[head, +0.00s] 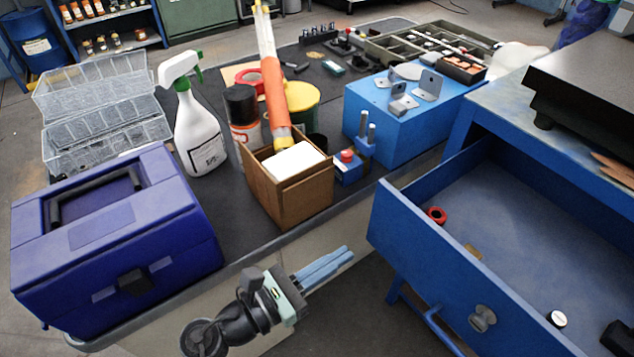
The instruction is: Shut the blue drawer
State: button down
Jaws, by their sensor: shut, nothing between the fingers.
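The blue drawer (428,262) is pulled open from the blue bench (495,110) on the right. A grey round knob (483,318) sits on its front panel. Inside lie a red ring (436,215), a small tan piece (473,252), a white-topped cylinder (557,319) and a black item (617,337). My gripper (338,260) is at the lower middle, left of the drawer front and apart from it. Its blue fingers are together, point right and slightly up, and hold nothing.
A dark table left of the drawer carries a blue toolbox (115,235), a spray bottle (197,130), a wooden box (290,190) and a blue block with metal brackets (385,125). The table's front edge lies just behind my gripper. Floor shows between my gripper and the drawer.

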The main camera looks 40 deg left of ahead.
aim_at(383, 229)
jog(key=x, duration=0.7)
jog(key=shift+w+b, duration=0.1)
jog(key=shift+b, duration=0.25)
